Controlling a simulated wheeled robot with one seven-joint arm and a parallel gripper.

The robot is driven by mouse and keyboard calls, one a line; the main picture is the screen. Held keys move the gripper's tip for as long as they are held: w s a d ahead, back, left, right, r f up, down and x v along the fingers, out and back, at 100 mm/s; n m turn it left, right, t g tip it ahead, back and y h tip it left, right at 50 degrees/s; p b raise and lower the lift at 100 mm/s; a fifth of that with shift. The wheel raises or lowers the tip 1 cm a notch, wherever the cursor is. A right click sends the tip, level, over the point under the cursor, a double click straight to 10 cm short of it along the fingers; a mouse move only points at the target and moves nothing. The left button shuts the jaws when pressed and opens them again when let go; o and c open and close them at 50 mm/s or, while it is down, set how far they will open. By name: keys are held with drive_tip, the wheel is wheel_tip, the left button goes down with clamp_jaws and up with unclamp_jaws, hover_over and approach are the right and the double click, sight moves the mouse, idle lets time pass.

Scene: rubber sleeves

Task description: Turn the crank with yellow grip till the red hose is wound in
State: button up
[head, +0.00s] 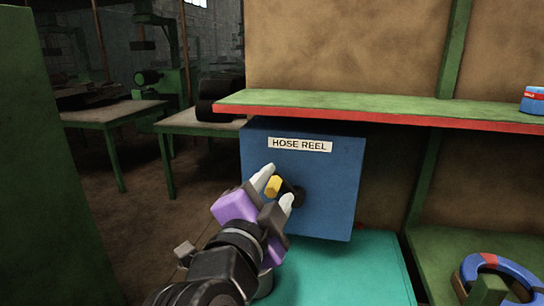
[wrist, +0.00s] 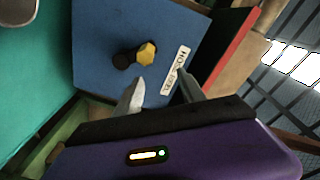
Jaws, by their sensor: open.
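A blue box (head: 325,200) labelled HOSE REEL hangs under the shelf, and its front also shows in the wrist view (wrist: 100,30). On its front is a black crank (head: 296,194) with a yellow grip (head: 273,186) pointing outward. In the wrist view the yellow grip (wrist: 148,53) lies just beyond my fingertips, closer to the left finger, with the black crank (wrist: 123,60) to its left. My gripper (head: 278,188) is open, and its fingers look to either side of the grip in the head view. I cannot tell whether they touch it. The red hose is not clearly visible.
A green shelf (head: 380,108) with a red edge runs above the box. A teal surface (head: 345,280) lies below it. A blue and red ring (head: 505,268) sits at lower right, and a small blue can (head: 533,100) stands on the shelf. Work tables are behind at left.

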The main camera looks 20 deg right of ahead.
sight(270, 194)
drive_tip(key=f+n+p, duration=0.1)
drive_tip(key=n+p, duration=0.1)
drive_tip(key=n, duration=0.2)
drive_tip(key=a+f+n+p, duration=0.1)
drive_tip(key=n+p, duration=0.2)
drive_tip(key=n, duration=0.1)
drive_tip(key=a+f+n+t+y+p, duration=0.1)
drive_tip(key=n+p, duration=0.1)
drive_tip(key=n, duration=0.2)
drive_tip(key=shift+s+a+p, duration=0.15)
drive_tip(key=shift+s+p, duration=0.15)
drive_tip(key=shift+p, duration=0.1)
drive_tip(key=p+x, duration=0.2)
drive_tip(key=x, duration=0.4)
drive_tip(key=shift+w+f, duration=0.15)
drive_tip(key=shift+w, duration=0.2)
clamp_jaws()
idle(0.4)
